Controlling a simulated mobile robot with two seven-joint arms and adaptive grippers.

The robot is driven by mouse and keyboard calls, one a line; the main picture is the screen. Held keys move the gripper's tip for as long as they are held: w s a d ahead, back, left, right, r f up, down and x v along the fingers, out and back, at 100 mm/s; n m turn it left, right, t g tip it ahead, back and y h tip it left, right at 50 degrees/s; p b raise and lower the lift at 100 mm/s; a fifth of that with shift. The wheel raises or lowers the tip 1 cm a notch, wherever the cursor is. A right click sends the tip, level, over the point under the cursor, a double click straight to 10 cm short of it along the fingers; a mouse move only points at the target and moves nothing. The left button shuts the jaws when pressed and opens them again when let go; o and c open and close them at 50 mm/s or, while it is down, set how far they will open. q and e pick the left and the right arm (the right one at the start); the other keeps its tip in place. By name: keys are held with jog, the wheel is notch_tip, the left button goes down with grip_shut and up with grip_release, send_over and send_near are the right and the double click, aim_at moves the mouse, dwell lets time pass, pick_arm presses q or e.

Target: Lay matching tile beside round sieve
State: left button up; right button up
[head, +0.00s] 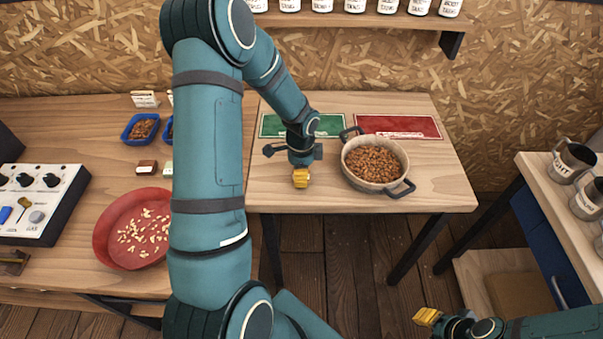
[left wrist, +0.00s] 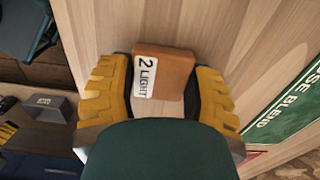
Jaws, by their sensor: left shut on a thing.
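A round sieve (head: 347,172) with two dark handles stands on the middle table, filled with brown beans (head: 373,162). My left gripper (head: 300,178) is left of the sieve, pointing down at the table and apart from the sieve. In the left wrist view the left gripper (left wrist: 165,95) is shut on an orange-brown tile (left wrist: 175,68) with a white "2 LIGHT" label; in the head view the fingers hide the tile. Two more tiles, one dark brown (head: 147,166) and one pale green (head: 168,168), lie on the left table. My right gripper (head: 427,317) is low at right, away from the tables; its jaw gap is unclear.
A green mat (head: 275,125) and a red mat (head: 425,127) lie behind the sieve. A red bowl (head: 106,247) with pale beans, blue trays (head: 128,136) and a control box (head: 45,203) occupy the left table. The middle table's front right is clear.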

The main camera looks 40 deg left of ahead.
pick_arm(q)
jog(key=o, duration=1.1)
jog(key=shift+f, duration=0.2)
jog(key=shift+o, duration=0.2)
jog(key=shift+r, duration=0.55)
notch_tip(320, 180, up, 11)
jog(key=p, duration=0.2)
jog(key=shift+r+p, duration=0.15)
jog(key=shift+p, duration=0.2)
jog(key=shift+s, duration=0.1)
